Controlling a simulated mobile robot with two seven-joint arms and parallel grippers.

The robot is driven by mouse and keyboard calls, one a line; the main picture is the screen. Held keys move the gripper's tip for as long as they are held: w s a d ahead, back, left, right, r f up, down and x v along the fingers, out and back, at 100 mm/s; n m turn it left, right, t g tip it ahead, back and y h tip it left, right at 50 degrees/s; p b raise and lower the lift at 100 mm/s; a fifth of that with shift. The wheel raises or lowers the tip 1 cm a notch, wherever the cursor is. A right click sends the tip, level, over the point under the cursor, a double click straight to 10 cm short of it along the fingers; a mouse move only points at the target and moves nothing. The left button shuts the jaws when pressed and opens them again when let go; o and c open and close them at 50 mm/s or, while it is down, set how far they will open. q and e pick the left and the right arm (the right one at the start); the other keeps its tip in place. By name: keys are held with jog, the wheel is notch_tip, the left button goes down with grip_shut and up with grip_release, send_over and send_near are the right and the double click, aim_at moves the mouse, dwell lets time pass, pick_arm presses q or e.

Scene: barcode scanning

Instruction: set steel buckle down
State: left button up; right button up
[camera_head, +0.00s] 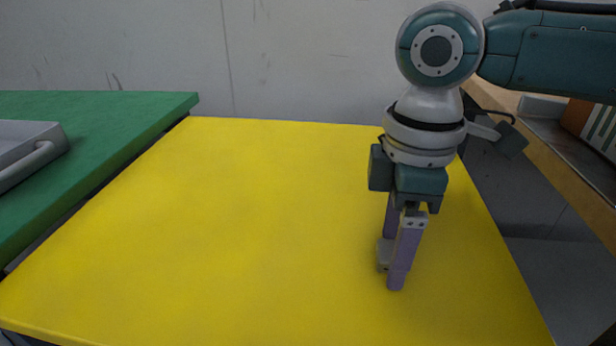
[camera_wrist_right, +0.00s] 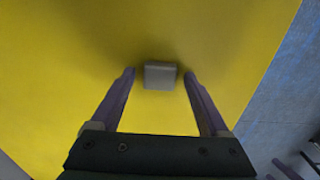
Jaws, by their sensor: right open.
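The steel buckle (camera_wrist_right: 160,75) is a small grey block in the right wrist view, over the yellow table top (camera_wrist_right: 50,60). It also shows partly in the head view (camera_head: 383,256), beside and behind the lilac fingers. My right gripper (camera_head: 394,262) points down at the right part of the yellow table (camera_head: 220,220). Its fingers are apart, one on each side of the buckle, with small gaps in the right wrist view (camera_wrist_right: 158,74). The buckle appears to rest on the table. My left gripper is not in view.
A green table (camera_head: 120,115) with a grey tray (camera_head: 45,132) stands at the left. A wooden-edged shelf or counter (camera_head: 560,150) runs along the right, past the yellow table's right edge. The left and middle of the yellow table are clear.

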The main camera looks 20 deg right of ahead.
notch_tip(320, 180, up, 12)
jog(key=p, duration=0.5)
jog(key=s+a+f+m+y, duration=0.1)
jog(key=s+a+f, duration=0.1)
jog(key=a, duration=0.1)
jog(key=s+a+f+m+t+y, duration=0.1)
jog(key=s+a+f, duration=0.1)
jog(key=s+a, duration=0.1)
jog(key=s+a+f+t+y, duration=0.1)
jog(key=s+a+f, duration=0.1)
jog(key=a, duration=0.3)
jog(key=shift+s+a+f+m, duration=0.2)
jog(key=shift+s+m, duration=0.2)
jog(key=shift+s, duration=0.25)
jog(key=s+m, duration=0.1)
jog(key=s+d+m+t, duration=0.1)
jog(key=s+d+m, duration=0.1)
jog(key=shift+s+d+f+m+h, duration=0.15)
jog(key=shift+d+f+m+h, duration=0.1)
jog(key=shift+f+m+h, duration=0.1)
jog(key=s+d+m+h, duration=0.2)
jog(key=s+d+m, duration=0.1)
jog(key=s+d, duration=0.1)
jog(key=shift+s+d+f+t, duration=0.2)
jog(key=shift+d+t, duration=0.1)
jog(key=shift+d, duration=0.55)
